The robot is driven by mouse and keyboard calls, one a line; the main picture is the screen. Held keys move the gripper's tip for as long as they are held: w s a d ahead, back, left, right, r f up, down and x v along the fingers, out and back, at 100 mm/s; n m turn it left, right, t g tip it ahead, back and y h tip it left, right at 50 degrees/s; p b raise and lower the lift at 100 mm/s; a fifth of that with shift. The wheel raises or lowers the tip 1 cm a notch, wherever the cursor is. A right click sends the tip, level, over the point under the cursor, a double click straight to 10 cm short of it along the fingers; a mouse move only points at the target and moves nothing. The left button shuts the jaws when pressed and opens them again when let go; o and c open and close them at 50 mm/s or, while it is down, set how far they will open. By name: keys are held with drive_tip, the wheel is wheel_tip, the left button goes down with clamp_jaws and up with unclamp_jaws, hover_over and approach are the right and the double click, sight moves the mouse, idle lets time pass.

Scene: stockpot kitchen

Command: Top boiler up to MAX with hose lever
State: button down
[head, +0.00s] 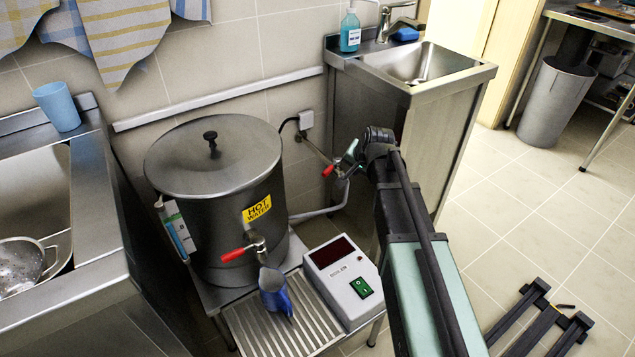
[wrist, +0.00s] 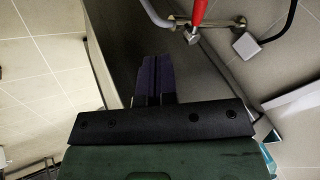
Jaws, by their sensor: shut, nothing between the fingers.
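The steel boiler (head: 213,180) stands on a stand in the head view, its lid on. A sight gauge (head: 175,232) is on its left side; its level and MAX mark are too small to read. The red hose lever (head: 328,170) is on a valve on the pipe right of the boiler. It also shows at the top of the wrist view (wrist: 199,12). My gripper (wrist: 157,62) is shut and empty, its fingertips short of the lever with a visible gap in the wrist view. In the head view my wrist partly hides the gripper.
A red-handled tap (head: 235,254) is on the boiler's front, with a blue jug (head: 272,288) below it on the drip tray (head: 250,325). A control box (head: 342,280) with a green switch stands beside it. A steel sink unit (head: 440,120) stands behind my arm.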

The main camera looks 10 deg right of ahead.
sight(331, 168)
drive_tip(key=w+a+f+b, duration=0.4)
drive_tip(key=w+f+b, duration=0.4)
drive_tip(key=w+b, duration=0.1)
drive_tip(key=shift+f+t, duration=0.15)
drive_tip(key=shift+t, duration=0.15)
drive_tip(key=shift+w, duration=0.1)
